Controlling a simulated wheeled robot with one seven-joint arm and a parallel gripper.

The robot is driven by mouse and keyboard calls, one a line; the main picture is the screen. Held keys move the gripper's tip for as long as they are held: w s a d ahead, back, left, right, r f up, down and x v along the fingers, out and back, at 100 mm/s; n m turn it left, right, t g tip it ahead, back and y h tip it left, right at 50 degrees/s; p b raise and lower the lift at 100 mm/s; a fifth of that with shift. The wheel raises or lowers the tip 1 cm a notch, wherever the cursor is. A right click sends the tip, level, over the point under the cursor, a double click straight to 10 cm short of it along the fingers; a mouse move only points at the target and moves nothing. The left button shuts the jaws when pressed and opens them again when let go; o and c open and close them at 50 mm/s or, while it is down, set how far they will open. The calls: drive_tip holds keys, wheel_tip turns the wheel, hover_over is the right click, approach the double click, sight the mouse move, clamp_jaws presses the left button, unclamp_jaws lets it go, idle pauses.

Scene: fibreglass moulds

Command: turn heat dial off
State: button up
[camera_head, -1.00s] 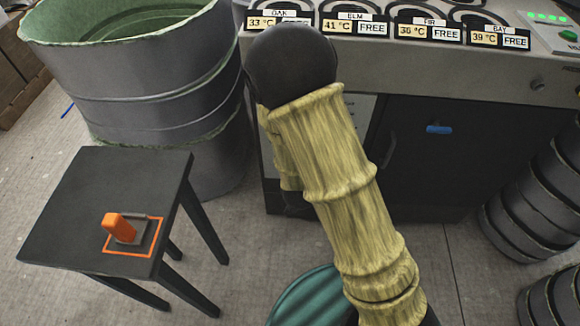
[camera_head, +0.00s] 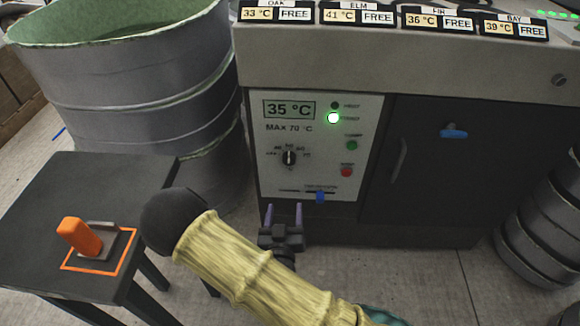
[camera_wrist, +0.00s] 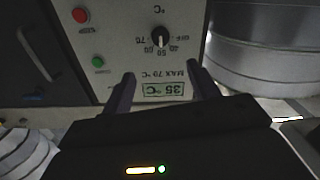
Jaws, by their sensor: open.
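The heat dial (camera_head: 289,157) is a small black knob on the light control panel (camera_head: 345,107) of the dark cabinet. The display (camera_head: 289,109) reads 35 °C, with MAX 70 °C beneath. My gripper (camera_head: 284,212) is open and empty, in front of and below the dial in the head view. In the wrist view its spread fingertips (camera_wrist: 161,77) flank the display, apart from the dial.
A green light (camera_head: 333,118), a green button (camera_head: 352,145), a red button (camera_head: 346,172) and a blue slider (camera_head: 320,196) share the panel. A black stool (camera_head: 60,200) with an orange-handled switch (camera_head: 82,236) and a large grey drum (camera_head: 125,80) stand left.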

sight(289, 162)
drive_tip(key=w, duration=0.5)
drive_tip(key=w+b, duration=0.1)
drive_tip(key=w, duration=0.5)
drive_tip(key=w+b, duration=0.1)
drive_tip(key=w, duration=0.5)
drive_tip(key=shift+w+d, duration=0.15)
drive_tip(key=shift+d, duration=0.1)
drive_tip(key=shift+c, duration=0.4)
drive_tip(key=c, duration=0.9)
